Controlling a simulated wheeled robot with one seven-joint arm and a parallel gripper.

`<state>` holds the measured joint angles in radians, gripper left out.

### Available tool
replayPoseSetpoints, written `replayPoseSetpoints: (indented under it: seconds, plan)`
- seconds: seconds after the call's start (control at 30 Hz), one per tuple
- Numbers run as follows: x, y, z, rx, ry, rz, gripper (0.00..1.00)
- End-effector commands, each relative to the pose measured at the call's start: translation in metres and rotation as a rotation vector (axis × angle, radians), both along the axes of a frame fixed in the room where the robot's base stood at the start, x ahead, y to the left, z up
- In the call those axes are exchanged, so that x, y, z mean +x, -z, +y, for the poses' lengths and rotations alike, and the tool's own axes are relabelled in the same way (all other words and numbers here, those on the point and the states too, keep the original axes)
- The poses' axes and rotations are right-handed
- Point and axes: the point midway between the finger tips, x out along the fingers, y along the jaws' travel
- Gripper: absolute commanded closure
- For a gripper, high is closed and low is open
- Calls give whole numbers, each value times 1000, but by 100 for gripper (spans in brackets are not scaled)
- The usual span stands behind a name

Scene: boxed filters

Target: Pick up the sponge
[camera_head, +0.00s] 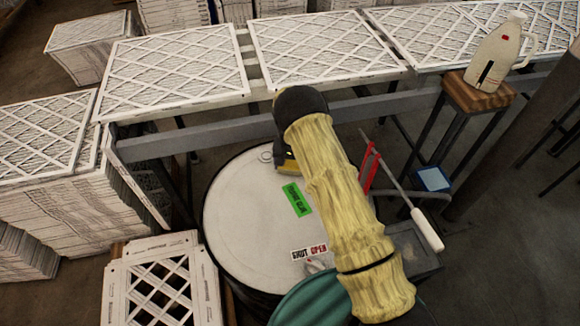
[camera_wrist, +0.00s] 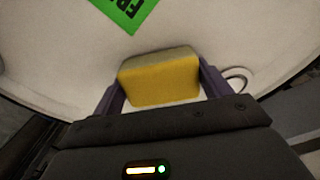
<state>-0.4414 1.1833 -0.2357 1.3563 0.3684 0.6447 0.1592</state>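The sponge (camera_wrist: 160,84) is a yellow block with a greyish top layer, in the middle of the wrist view. It is on or just above the pale drum lid, near the rim. My gripper (camera_wrist: 161,76) has its two dark purple fingers on either side of the sponge, close to its ends. I cannot tell whether they press on it. In the head view, my gripper (camera_head: 286,160) is low over the far part of the lid, with a bit of yellow showing at its tip. My arm hides most of it there.
Boxed filters (camera_head: 175,65) line the conveyor behind. A white jug (camera_head: 495,52) stands on a wooden stool (camera_head: 476,95) at the right. Stacked filters (camera_head: 60,200) stand left.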

Motion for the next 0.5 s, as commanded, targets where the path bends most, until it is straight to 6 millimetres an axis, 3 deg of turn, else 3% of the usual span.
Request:
replayPoseSetpoints:
  seconds: [0.3,0.5]
  plan:
    - [1,-2,-2,0,3,-1,49]
    - [1,-18,-2,1,4,-2,49]
